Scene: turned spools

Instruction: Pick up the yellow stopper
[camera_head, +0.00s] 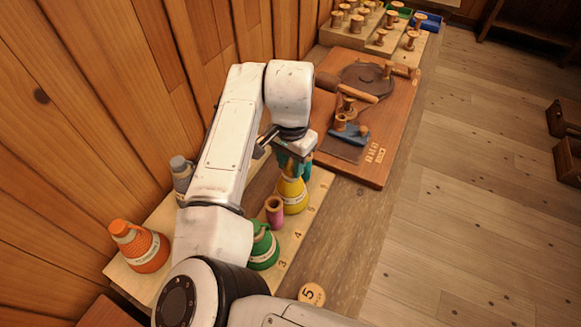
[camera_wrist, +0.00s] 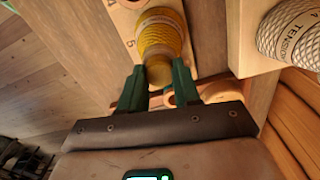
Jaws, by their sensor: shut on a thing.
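The yellow stopper (camera_head: 291,197) is a cone-shaped yellow piece with a pale label band, at the far end of a pale numbered board (camera_head: 290,247). In the wrist view its ribbed yellow body (camera_wrist: 160,36) and narrow, rounded end show between my fingers. My gripper (camera_head: 292,176) comes down over its top from above, and its green fingers (camera_wrist: 159,82) are shut on that narrow end. The head view does not show whether its base is touching or clear of the board.
A pink spool (camera_head: 274,209) and green stopper (camera_head: 264,246) stand close by. An orange stopper (camera_head: 140,245) and grey stopper (camera_head: 181,174) are at the left, near the wooden wall. A wooden work board (camera_head: 393,143) with tools lies beyond; several spools stand farther back.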

